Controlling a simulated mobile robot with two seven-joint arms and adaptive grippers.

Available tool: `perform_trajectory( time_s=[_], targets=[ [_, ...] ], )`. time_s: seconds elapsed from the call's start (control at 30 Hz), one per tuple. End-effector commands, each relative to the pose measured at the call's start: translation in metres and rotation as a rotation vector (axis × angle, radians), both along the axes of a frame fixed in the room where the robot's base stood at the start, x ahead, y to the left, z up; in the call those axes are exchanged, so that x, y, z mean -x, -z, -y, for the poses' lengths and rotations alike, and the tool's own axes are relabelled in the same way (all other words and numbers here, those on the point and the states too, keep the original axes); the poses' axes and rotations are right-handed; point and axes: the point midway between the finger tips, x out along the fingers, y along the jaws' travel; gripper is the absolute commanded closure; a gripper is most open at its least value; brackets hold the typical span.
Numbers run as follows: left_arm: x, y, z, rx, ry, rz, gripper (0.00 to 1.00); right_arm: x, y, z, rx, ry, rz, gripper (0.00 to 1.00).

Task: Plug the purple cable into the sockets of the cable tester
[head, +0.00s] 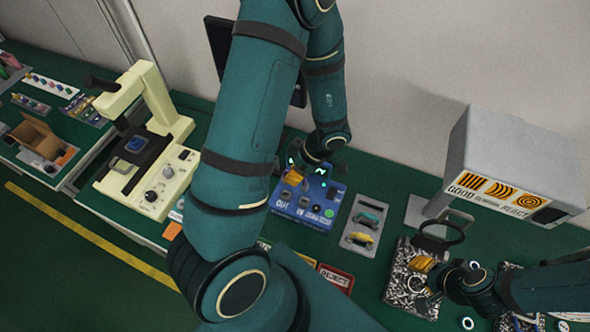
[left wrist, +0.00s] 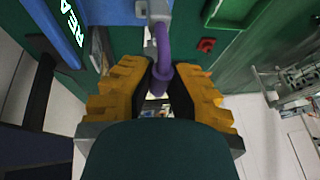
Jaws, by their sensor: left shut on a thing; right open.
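The blue cable tester (head: 308,203) stands on the green bench, with sockets on its front face. My left gripper (head: 297,178) is at its upper left side. In the left wrist view my left gripper (left wrist: 160,82) is shut on the purple cable (left wrist: 163,48), with the yellow fingers either side of it. A grey plug (left wrist: 158,12) at the cable's end is up against the tester's blue side (left wrist: 112,12); I cannot tell whether it is seated. In the head view the cable is too small or hidden. My right gripper (head: 426,274) is open, low over a speckled mat (head: 397,296).
A grey tray (head: 344,246) with small green and yellow parts lies right of the tester. A ring-shaped stand (head: 452,229) and a grey sorting box (head: 515,150) are farther right. A cream microscope (head: 160,105) stands left. A red REJECT tray (head: 335,278) lies in front.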

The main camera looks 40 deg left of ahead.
Motion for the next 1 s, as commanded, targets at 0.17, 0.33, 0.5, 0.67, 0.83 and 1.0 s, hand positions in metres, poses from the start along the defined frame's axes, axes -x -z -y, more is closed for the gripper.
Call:
perform_trajectory(
  time_s=[0.17,0.33,0.5,0.67,0.83,1.0],
  targets=[
    [0.0,0.017,0.0,-0.001,0.001,-0.002,1.0,0.0,0.009,0.0,0.0,0.001,0.001,0.61],
    [0.0,0.033,0.0,0.0,0.002,-0.001,1.0,0.0,0.016,0.0,0.001,0.003,0.001,0.61],
    [0.0,0.046,0.0,-0.001,0.001,-0.001,1.0,0.0,0.023,0.0,0.002,0.004,0.0,0.61],
    [0.0,0.054,0.0,0.0,0.003,0.0,1.0,0.0,0.027,0.0,0.002,0.004,0.001,0.61],
    [0.0,0.057,0.0,-0.001,0.002,0.0,1.0,0.0,0.029,0.0,0.003,0.005,0.001,0.61],
    [0.0,0.058,0.0,-0.001,0.002,0.0,1.0,0.0,0.028,0.0,0.003,0.004,0.001,0.61]
  ],
)
